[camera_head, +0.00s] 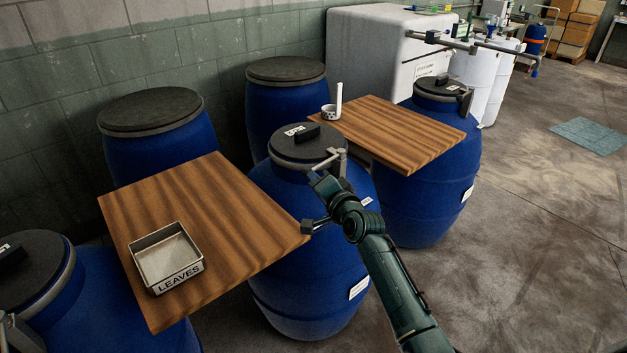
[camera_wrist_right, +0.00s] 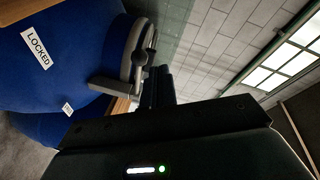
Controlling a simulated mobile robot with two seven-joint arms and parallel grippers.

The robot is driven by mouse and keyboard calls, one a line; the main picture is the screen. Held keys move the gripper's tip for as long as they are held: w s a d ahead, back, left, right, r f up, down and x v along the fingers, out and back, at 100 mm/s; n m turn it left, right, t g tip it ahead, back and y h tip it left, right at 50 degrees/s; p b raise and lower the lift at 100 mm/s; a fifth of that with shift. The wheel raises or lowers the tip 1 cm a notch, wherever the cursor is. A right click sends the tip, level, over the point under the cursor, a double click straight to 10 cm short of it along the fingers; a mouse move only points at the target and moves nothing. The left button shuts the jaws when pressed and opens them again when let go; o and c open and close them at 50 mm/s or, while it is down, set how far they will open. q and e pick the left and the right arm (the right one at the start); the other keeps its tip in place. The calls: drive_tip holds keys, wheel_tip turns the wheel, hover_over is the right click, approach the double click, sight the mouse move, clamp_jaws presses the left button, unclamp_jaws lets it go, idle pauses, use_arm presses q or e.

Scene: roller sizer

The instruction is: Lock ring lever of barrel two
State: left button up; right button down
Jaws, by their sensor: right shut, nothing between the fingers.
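The middle blue barrel (camera_head: 318,285) has a black lid (camera_head: 298,143) with a metal ring around it. Its ring lever (camera_head: 337,158) stands at the lid's right front side. My right gripper (camera_head: 322,180) is close in front of the lever, fingers shut and empty. A "LOCKED" label (camera_wrist_right: 36,47) is on the barrel side there. My left gripper is not in view.
A wooden board (camera_head: 215,215) bearing a tray labelled LEAVES (camera_head: 180,282) lies left of the barrel. Another board (camera_head: 385,130) with a cup (camera_head: 329,112) lies right. Other blue barrels stand around, including the right one (camera_head: 430,200). The right floor is mostly clear.

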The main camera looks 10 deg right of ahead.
drive_tip(key=shift+s+a+r, duration=0.1)
drive_tip(key=shift+s+a, duration=0.55)
drive_tip(key=shift+s, duration=0.3)
drive_tip(key=s+d+f+n+g, duration=0.25)
drive_tip(key=s+f+n, duration=0.35)
drive_tip(key=s+f, duration=0.9)
drive_tip(key=s+f+n+g, duration=0.1)
drive_tip(key=s+n, duration=0.2)
drive_tip(key=s, duration=0.7)
drive_tip(key=s+a+f+n+g, duration=0.1)
drive_tip(key=s+f+n+g, duration=0.1)
drive_tip(key=s, duration=0.8)
drive_tip(key=shift+a+n+h, duration=0.3)
drive_tip(key=shift+n+h, duration=0.1)
drive_tip(key=shift+n, duration=0.4)
